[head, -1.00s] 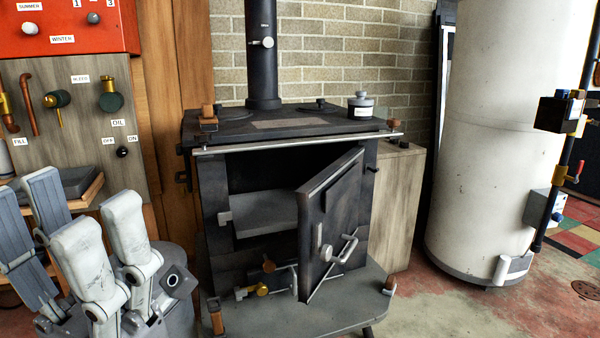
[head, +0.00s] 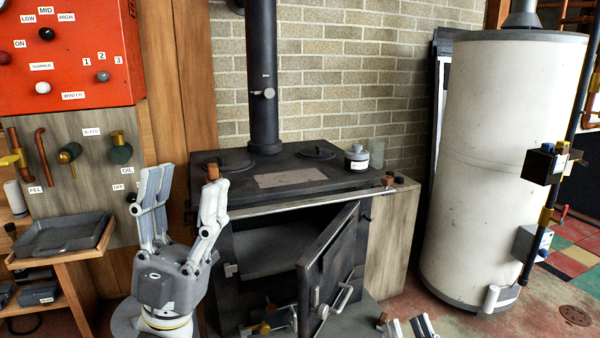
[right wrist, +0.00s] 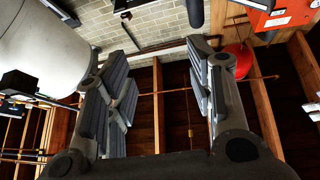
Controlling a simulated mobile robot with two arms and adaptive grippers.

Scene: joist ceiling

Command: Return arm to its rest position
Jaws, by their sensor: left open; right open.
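My left gripper (head: 186,185) is open and empty, fingers pointing up, in front of the left side of the black stove (head: 230,245). It hides part of the stove's left edge. My right gripper (head: 407,327) shows only as fingertips at the bottom edge of the head view, below and right of the stove door (head: 335,265). In the right wrist view my right gripper (right wrist: 160,65) is open, with nothing between its fingers, pointing up toward the brick wall and joists. The stove door stands open.
A lidded pot (head: 357,158) stands on the stove top. A white tank (head: 500,160) with valve pipes is at the right. At the left are a grey tray (head: 65,236) on a wooden stand and a red control panel (head: 70,60). Floor is clear between stove and tank.

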